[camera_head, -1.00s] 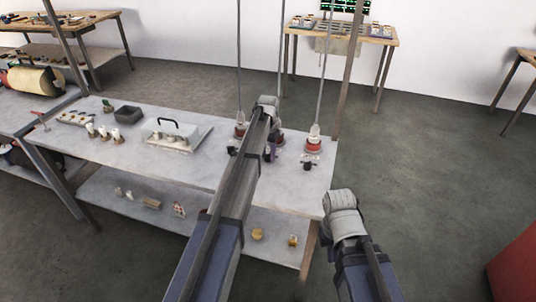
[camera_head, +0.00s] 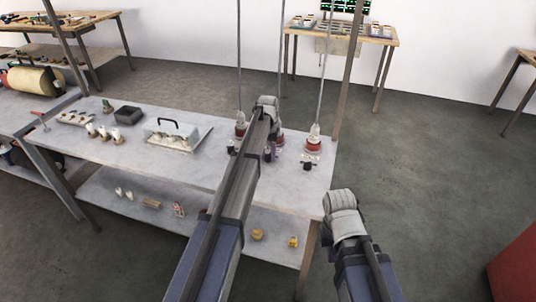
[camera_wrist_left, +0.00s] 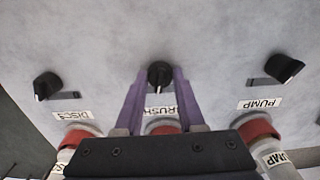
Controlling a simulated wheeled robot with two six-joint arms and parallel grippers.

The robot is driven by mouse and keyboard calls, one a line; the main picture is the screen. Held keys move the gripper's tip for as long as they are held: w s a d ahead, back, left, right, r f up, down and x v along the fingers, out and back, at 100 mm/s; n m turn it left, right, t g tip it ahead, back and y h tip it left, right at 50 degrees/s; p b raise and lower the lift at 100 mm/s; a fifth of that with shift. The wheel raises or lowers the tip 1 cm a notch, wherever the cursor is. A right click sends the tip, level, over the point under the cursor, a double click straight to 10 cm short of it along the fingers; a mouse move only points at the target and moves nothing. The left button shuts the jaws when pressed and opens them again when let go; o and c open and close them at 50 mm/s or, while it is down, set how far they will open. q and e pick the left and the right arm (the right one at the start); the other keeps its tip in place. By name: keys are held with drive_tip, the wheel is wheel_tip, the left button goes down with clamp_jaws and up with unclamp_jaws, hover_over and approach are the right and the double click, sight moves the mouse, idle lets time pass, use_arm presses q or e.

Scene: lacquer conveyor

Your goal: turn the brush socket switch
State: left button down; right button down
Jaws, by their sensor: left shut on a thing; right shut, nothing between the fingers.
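The brush socket switch is a black knob (camera_wrist_left: 160,73) on the grey bench surface in the left wrist view, above a partly covered label reading "BRUSH". My left gripper (camera_wrist_left: 159,88) has its two purple fingers on either side of this knob and is shut on it. In the head view, my left gripper (camera_head: 269,153) is partly hidden by its own arm at the bench's right part. The red brush socket (camera_wrist_left: 163,128) is mostly hidden behind the gripper body. My right arm ends in a pale wrist at the bench's right corner; its fingers are hidden.
The discs switch (camera_wrist_left: 46,86) and the pump switch (camera_wrist_left: 284,68) flank the knob. Red-based plugs with upright cables stand behind, including the pump plug (camera_head: 313,141). A clear cover (camera_head: 178,135) with a handle and a dark tray (camera_head: 128,115) stand further left on the bench.

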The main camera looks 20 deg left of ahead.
sight(268, 154)
use_arm(q)
drive_tip(key=n, duration=0.4)
drive_tip(key=shift+n, duration=2.5)
drive_tip(key=c, duration=0.5)
unclamp_jaws()
drive_tip(key=shift+r, duration=0.1)
wheel_tip(268, 154, up, 8)
drive_tip(key=p, duration=0.8)
drive_tip(key=shift+f, duration=0.2)
